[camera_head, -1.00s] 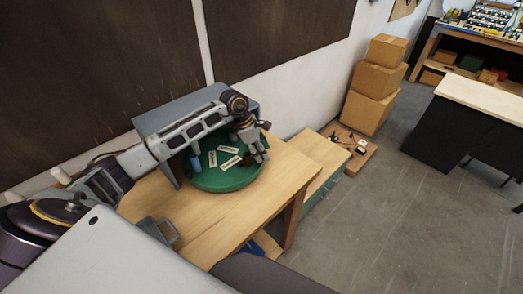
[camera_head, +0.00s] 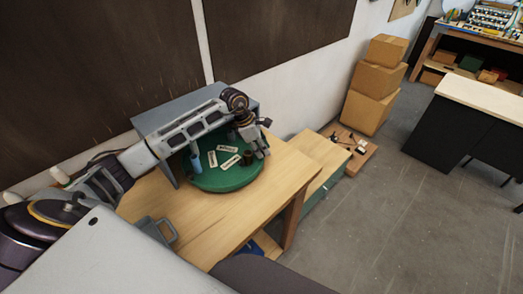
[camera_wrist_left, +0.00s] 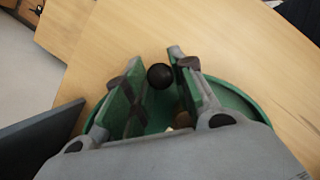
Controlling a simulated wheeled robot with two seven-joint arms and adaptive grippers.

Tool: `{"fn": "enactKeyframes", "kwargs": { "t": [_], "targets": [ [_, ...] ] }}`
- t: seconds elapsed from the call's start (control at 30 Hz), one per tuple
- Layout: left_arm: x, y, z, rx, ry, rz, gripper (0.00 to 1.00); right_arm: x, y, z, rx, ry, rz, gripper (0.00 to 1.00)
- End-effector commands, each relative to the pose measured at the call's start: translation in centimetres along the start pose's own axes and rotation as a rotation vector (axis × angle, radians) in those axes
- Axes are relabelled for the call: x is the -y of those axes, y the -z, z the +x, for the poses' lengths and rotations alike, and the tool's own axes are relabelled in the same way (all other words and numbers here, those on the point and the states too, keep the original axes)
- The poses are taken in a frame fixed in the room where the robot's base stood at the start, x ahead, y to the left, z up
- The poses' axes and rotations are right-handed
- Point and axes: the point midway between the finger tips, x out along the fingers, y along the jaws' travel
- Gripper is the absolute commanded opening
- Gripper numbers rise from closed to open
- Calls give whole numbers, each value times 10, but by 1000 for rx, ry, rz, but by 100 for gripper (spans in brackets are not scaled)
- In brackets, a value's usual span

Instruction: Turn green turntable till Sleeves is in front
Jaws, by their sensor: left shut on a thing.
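The round green turntable (camera_head: 222,184) sits on the wooden table under a grey open-sided housing. Several pale label cards (camera_head: 228,161) lie on it, their words too small to read. A blue cylinder (camera_head: 196,162) stands at its left side, and a small dark brown item (camera_head: 247,159) is near its right side. My left gripper (camera_head: 260,151) is at the turntable's right edge. In the left wrist view its green-padded fingers (camera_wrist_left: 162,90) are shut on a dark round knob (camera_wrist_left: 159,76) at the turntable's rim (camera_wrist_left: 235,98). My right gripper is out of view.
The grey housing (camera_head: 158,122) stands behind and over the turntable, close under my left arm. A grey handled item (camera_head: 160,232) lies at the table's left front. The wooden table (camera_head: 225,215) is clear in front. Cardboard boxes (camera_head: 375,82) are stacked beyond.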

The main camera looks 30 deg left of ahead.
Motion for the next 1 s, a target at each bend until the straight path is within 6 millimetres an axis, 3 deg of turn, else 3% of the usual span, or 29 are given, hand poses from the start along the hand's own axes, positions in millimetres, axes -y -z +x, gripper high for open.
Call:
{"fn": "enactKeyframes", "kwargs": {
  "t": [1.0],
  "targets": [
    [-69, 3, -2, 2, -172, -409, 0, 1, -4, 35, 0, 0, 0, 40]
  ]
}}
